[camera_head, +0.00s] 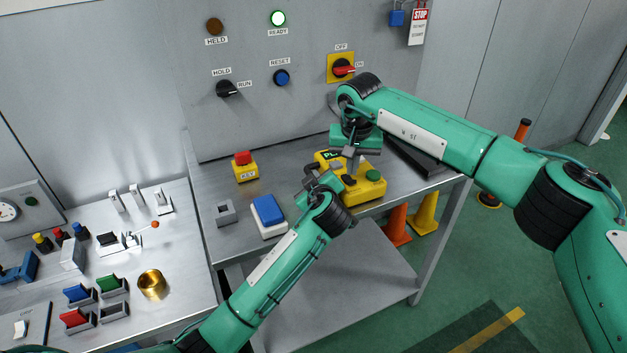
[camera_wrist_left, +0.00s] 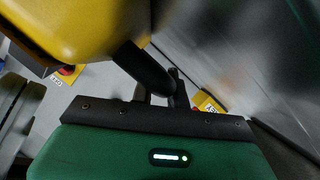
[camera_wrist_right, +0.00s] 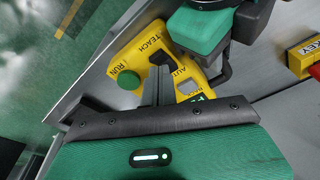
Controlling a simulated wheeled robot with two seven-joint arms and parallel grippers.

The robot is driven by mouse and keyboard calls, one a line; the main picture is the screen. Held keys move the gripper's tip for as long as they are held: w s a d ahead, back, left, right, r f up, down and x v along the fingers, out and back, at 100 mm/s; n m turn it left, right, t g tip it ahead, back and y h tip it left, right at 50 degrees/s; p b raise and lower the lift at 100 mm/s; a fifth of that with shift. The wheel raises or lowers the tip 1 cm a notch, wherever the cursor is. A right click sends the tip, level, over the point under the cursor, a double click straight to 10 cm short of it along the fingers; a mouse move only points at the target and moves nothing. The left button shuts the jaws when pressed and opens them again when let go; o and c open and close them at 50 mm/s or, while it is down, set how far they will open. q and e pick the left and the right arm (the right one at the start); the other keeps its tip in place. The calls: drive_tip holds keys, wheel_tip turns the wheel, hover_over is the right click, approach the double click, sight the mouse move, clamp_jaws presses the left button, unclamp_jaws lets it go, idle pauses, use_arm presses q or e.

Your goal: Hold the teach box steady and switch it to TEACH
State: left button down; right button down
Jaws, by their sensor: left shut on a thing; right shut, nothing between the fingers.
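The yellow teach box (camera_head: 365,192) lies on the metal table, with a green button (camera_head: 373,175) on its top. In the right wrist view the box shows TEACH, AUTO and RUN labels and a dark selector (camera_wrist_right: 160,58); its exact setting I cannot tell. My left gripper (camera_head: 318,180) is shut on the box's dark handle (camera_wrist_left: 143,70) at its near left side. My right gripper (camera_head: 352,162) is shut and empty, fingers pointing down (camera_wrist_right: 158,85) over the box top close to the selector. Whether they touch it I cannot tell.
A panel with knobs (camera_head: 280,77) rises behind. A dark flat object (camera_head: 412,158) lies right of the box. Orange and yellow cones (camera_head: 397,226) stand beneath.

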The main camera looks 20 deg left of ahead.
drive_tip(key=shift+f, duration=0.95)
idle(1.0)
drive_tip(key=shift+r, duration=0.1)
wheel_tip(320, 180, up, 7)
idle(0.7)
use_arm(q)
drive_tip(key=c, duration=1.3)
unclamp_jaws()
drive_tip(key=shift+s, duration=0.1)
